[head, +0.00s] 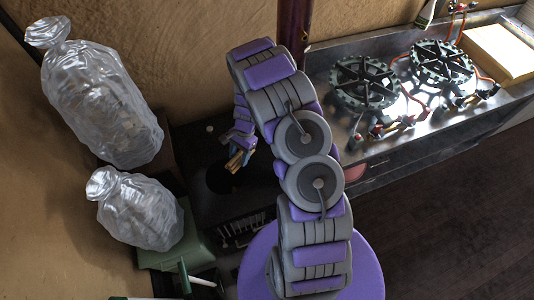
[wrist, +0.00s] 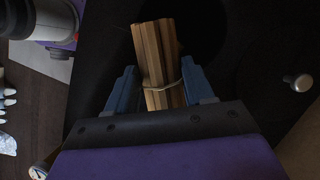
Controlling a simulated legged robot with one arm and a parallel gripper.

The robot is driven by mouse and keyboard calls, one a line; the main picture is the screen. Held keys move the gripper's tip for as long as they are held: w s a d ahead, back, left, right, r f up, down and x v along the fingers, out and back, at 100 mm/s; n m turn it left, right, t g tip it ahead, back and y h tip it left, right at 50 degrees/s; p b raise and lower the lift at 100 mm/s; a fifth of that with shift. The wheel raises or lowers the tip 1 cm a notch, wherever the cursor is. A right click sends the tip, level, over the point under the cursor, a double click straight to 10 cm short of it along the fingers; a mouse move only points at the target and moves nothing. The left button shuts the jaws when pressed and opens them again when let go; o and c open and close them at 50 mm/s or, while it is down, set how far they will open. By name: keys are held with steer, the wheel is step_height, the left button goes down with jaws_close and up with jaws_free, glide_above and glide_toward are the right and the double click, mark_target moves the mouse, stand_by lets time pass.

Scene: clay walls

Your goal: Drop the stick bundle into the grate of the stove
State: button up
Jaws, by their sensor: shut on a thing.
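My gripper (head: 247,146) is shut on the stick bundle (head: 236,161) and holds it over the black stove (head: 202,150). In the wrist view, the bundle (wrist: 155,50) is several light wooden sticks tied with a thin band. It sits between the two blue fingers of my gripper (wrist: 158,86), its free ends pointing away from the palm. A dark round opening (head: 222,180) in the stove top lies just below the bundle in the head view. The opening (wrist: 200,32) also shows past the sticks in the wrist view. The gap between sticks and stove is hard to judge.
Two wrapped clear-plastic sacks (head: 100,105) (head: 140,212) stand left of the stove, the smaller on a green box (head: 190,250). A steel counter with two black burners (head: 364,82) (head: 441,62) stands right. A pale knob (wrist: 299,82) rises from the stove top.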

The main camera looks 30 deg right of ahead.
steer(key=w+a+n, duration=0.2)
steer(key=a, duration=0.4)
steer(key=shift+g, duration=0.3)
steer(key=f, duration=0.1)
steer(key=f+b, duration=0.1)
steer(key=f, duration=0.1)
steer(key=f+b, duration=0.1)
steer(key=f, duration=0.1)
steer(key=shift+s+d, duration=0.15)
steer(key=shift+d, duration=0.1)
steer(key=o, duration=1.1)
steer(key=shift+o, duration=0.2)
steer(key=p+v, duration=0.2)
steer(key=v, duration=1.5)
steer(key=shift+r, duration=0.25)
steer(key=shift+a, duration=0.1)
